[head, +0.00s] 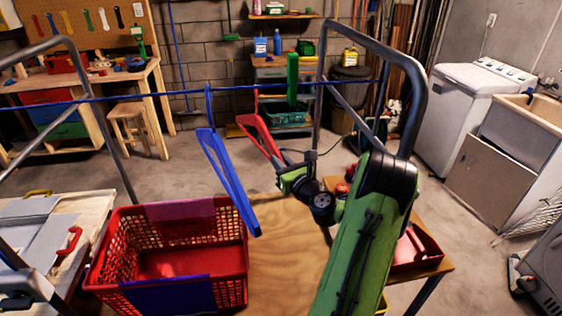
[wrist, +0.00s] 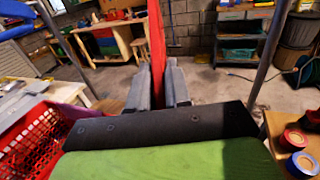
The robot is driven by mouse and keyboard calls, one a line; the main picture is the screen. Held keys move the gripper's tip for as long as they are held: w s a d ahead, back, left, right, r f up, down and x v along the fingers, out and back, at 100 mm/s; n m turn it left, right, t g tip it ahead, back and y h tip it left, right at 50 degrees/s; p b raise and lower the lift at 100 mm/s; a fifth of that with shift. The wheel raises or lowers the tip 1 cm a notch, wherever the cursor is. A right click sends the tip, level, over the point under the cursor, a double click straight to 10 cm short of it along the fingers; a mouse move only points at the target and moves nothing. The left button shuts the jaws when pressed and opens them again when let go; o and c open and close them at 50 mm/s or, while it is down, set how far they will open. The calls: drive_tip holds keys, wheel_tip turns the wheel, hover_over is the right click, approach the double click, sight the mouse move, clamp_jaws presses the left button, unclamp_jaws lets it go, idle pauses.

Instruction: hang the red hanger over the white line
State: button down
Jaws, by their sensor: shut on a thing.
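The red hanger (head: 258,130) is upright and tilted, its hook end up beside a blue line (head: 130,97) strung across the head view. I cannot tell whether the hook is over the line or only in front of or behind it. My gripper (head: 284,166) is shut on the hanger's lower right part. In the wrist view the red hanger (wrist: 157,45) stands edge-on between the grey fingers of my gripper (wrist: 158,85). I see no white line; the strung line looks blue.
A blue hanger (head: 228,180) hangs on the line to the left, and a green piece (head: 292,80) shows at the line to the right. Grey metal frames (head: 412,110) stand at both sides. A red basket (head: 230,270) sits below on a wooden table (head: 285,225).

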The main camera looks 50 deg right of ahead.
wheel_tip(320, 180, up, 4)
drive_tip(key=p, duration=0.3)
drive_tip(key=shift+p, duration=0.4)
drive_tip(key=w+f, duration=0.1)
drive_tip(key=d+f, duration=0.1)
drive_tip(key=f, duration=0.1)
drive_tip(key=w+d+f, duration=0.1)
drive_tip(key=shift+w+f, duration=0.3)
drive_tip(key=c, duration=1)
unclamp_jaws()
wheel_tip(320, 180, up, 10)
drive_tip(key=shift+d+p, duration=0.1)
drive_tip(key=shift+p, duration=1.05)
